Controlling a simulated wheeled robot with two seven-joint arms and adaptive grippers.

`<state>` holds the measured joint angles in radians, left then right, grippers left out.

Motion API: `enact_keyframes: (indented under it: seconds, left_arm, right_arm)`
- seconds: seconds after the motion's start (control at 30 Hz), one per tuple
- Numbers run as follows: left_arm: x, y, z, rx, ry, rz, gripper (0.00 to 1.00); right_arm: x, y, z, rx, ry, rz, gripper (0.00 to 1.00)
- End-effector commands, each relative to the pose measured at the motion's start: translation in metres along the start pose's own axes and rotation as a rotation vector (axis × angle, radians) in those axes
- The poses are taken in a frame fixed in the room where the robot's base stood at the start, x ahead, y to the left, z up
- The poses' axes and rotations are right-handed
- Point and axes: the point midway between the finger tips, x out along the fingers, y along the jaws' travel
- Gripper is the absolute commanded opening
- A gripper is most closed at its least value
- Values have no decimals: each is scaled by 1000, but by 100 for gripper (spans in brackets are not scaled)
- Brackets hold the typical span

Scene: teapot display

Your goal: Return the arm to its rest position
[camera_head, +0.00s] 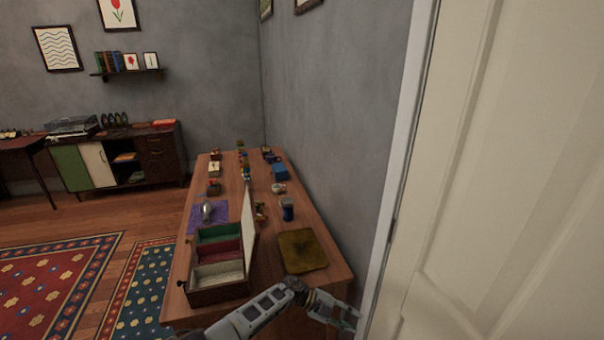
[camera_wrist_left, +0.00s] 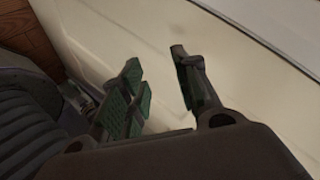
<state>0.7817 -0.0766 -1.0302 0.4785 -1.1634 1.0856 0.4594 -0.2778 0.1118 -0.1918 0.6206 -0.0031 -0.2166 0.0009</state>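My left arm comes in along the bottom of the head view. Its left gripper (camera_head: 345,318) is beyond the near right corner of the wooden table (camera_head: 265,290), close to the white door. In the left wrist view the left gripper (camera_wrist_left: 158,80) is open, with its green-padded fingers apart and nothing between them. The pale door panel fills the background behind the fingers. My right gripper is not in view.
On the table are an open box (camera_head: 218,294) with compartments, its lid upright, a dark yellow square mat (camera_head: 303,250), a blue jar (camera_head: 287,212) and several small items. The white door (camera_head: 500,200) stands close on the right.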

Motion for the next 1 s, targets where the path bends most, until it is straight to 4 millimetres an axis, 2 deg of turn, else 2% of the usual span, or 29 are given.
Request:
enact_keyframes:
  seconds: [0.33, 0.57, 0.77, 1.0]
  left_arm:
    - [7, 33, 32, -204, -83, -288, 31]
    - [0, 69, 60, -362, -175, -448, 31]
    - [-10, 112, 85, -510, -272, -566, 31]
    - [-28, 183, 113, -702, -410, -673, 31]
  right_arm:
    - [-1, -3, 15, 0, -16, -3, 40]
    - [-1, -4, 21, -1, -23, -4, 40]
    - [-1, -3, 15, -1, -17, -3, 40]
    - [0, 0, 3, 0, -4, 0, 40]
